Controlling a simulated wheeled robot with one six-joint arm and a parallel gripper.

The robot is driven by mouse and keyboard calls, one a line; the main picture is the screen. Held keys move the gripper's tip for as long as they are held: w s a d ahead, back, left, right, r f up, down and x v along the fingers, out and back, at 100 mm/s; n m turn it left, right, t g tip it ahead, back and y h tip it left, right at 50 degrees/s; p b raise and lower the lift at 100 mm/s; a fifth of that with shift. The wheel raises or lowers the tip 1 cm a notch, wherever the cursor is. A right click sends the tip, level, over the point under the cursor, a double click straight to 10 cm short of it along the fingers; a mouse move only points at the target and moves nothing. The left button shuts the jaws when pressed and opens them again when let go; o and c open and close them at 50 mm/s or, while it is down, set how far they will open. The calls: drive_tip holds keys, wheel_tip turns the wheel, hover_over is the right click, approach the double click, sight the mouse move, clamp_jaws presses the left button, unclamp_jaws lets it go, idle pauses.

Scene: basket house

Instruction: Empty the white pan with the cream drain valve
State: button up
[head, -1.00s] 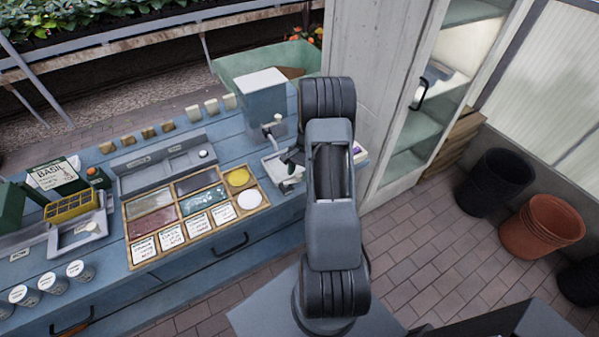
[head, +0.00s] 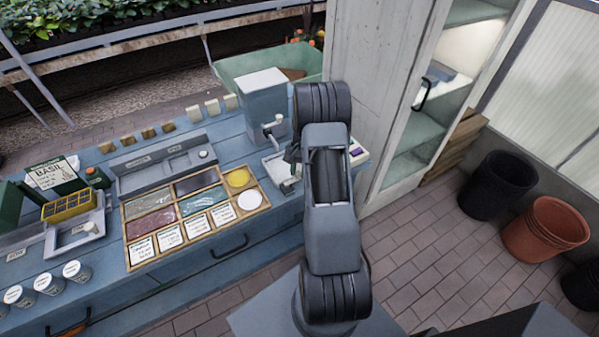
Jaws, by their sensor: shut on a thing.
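A small white pan (head: 272,166) stands on the blue bench below a grey box with a tap (head: 267,95). Its right part is hidden by my arm, and I cannot make out a cream drain valve on it. My gripper (head: 292,153) shows only as a dark part at the arm's left edge, above the pan. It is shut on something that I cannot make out. Another shallow pale pan (head: 97,236) with a whitish knob stands at the left. A grey trough (head: 130,183) with a similar round knob lies at the back middle.
A wooden tray (head: 128,245) of coloured compartments and labels fills the bench middle. White-lidded jars (head: 48,284) and a yellow seed tray (head: 70,206) stand left. Black (head: 495,186) and terracotta pots (head: 543,229) stand on open floor at right.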

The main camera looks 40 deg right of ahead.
drive_tip(key=o, duration=0.9)
drive_tip(key=b+v, duration=0.1)
drive_tip(key=v, duration=1.2)
drive_tip(key=shift+w+d+r+b, duration=0.1)
drive_tip(key=shift+d+r+b, duration=0.1)
drive_tip(key=shift+r+b, duration=0.15)
